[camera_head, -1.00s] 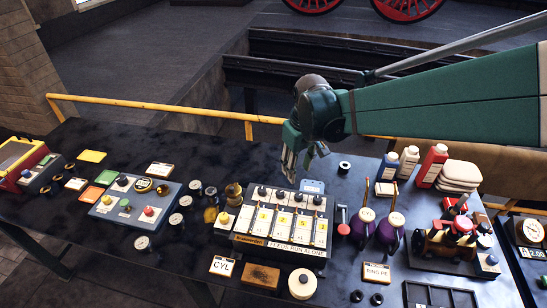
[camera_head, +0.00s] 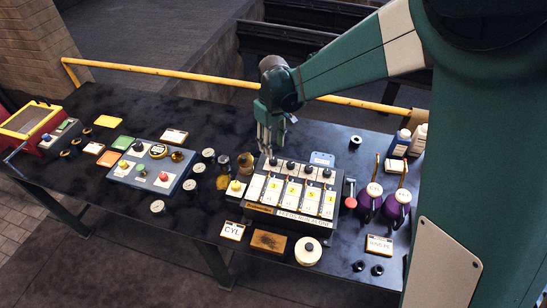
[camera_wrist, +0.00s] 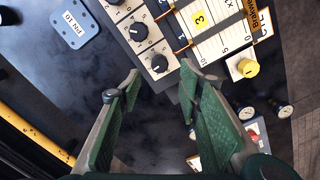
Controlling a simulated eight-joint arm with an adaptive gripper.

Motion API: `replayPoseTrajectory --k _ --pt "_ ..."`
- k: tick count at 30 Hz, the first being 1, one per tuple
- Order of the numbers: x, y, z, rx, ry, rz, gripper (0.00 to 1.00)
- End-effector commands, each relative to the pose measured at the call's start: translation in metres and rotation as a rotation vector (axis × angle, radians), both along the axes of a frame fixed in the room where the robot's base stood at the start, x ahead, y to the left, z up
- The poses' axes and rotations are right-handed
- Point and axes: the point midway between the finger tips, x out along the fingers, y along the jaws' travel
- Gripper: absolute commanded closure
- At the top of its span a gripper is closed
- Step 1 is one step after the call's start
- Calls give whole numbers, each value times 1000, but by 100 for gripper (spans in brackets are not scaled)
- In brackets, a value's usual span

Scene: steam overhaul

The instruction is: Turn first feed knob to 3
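The feed panel (camera_head: 290,202) is a grey box with a row of black knobs along its back edge and white scale strips in front. The leftmost knob (camera_head: 273,161), at the yellow-button end, seems to be the first feed knob; it also shows in the wrist view (camera_wrist: 159,64), black on a white square plate with a pale pointer mark. My gripper (camera_head: 268,150) points down just over that end of the panel. In the wrist view my gripper (camera_wrist: 160,72) is open, its fingers either side of this knob; touch cannot be told. The knob's setting is too small to read.
A second knob (camera_wrist: 138,32) sits close beside the first. A yellow button (camera_wrist: 248,68) and brass-coloured jars (camera_head: 245,163) stand near the panel's left end. A blue tag (camera_head: 322,158) lies behind it. A yellow rail (camera_head: 180,78) runs along the table's back.

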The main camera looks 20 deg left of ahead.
Motion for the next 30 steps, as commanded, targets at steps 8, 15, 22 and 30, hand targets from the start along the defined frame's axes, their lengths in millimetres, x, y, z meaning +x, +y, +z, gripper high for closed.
replayPoseTrajectory --k 8,15,22,30 --pt "0 0 0 0 0 -1 65" --pt "0 0 -8 0 0 -1 65" --pt "0 0 -28 0 0 -1 65" --pt "0 0 -57 0 0 -1 65"
